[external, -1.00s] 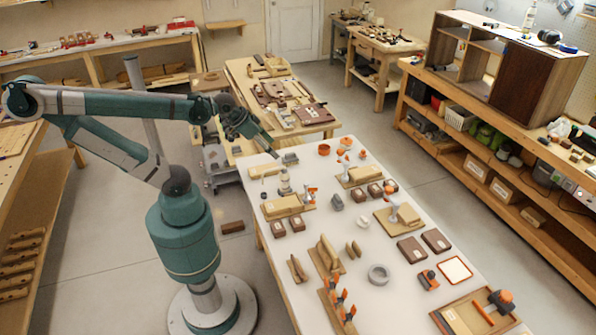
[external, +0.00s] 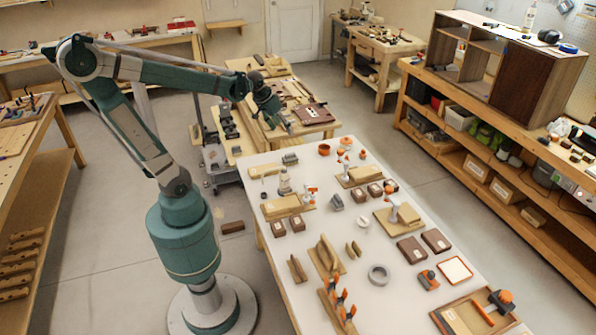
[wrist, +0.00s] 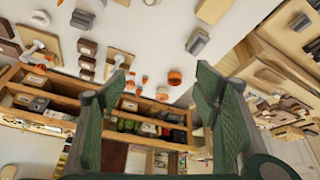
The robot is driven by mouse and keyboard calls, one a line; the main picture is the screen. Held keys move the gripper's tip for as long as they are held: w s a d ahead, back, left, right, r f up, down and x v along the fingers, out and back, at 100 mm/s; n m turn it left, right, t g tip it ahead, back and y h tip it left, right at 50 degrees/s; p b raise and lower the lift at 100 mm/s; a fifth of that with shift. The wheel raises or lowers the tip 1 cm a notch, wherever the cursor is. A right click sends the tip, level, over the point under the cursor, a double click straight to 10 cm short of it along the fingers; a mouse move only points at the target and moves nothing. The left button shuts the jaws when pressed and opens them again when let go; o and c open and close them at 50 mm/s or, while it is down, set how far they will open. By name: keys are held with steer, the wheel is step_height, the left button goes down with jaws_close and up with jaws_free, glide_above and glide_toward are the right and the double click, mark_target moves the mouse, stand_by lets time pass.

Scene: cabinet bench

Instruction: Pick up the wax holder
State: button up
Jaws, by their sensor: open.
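I cannot tell for sure which item is the wax holder. A small orange round cup (external: 323,149) stands upright near the far edge of the white table (external: 351,297); it also shows in the wrist view (wrist: 174,78). Another orange piece (external: 345,141) is to its right. A grey block (external: 290,159) lies to its left and also shows in the wrist view (wrist: 197,41). My gripper (external: 281,127) hangs in the air near the table's far left corner, apart from these. In the wrist view my gripper (wrist: 163,76) has its green fingers wide apart with nothing between them.
Wooden blocks, clamps and brown boxes crowd the table's middle. A grey ring (external: 379,274) lies farther forward. A wooden workbench (external: 314,113) with parts stands just beyond the table. A long shelf bench (external: 490,165) is at the right, across open floor.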

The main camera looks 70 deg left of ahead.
steer(key=w+a+f+n+g, duration=0.15)
steer(key=a+f, duration=0.35)
steer(key=a, duration=0.7)
steer(key=w+a+f+n+g, duration=0.1)
steer(key=a+f+n, duration=0.3)
steer(key=a, duration=0.7)
steer(key=w+a+f+n+g, duration=0.15)
steer(key=a+f, duration=0.45)
steer(key=a, duration=0.6)
steer(key=n+g+h, duration=0.1)
steer(key=n+h, duration=0.1)
steer(key=n, duration=0.4)
glide_above(236, 150)
steer(key=f, duration=2.6)
steer(key=shift+w+a+b, duration=0.3)
steer(key=shift+w+b, duration=0.05)
steer(key=shift+s+a+f, duration=0.1)
steer(key=shift+s+f, duration=0.1)
steer(key=shift+f, duration=1.3)
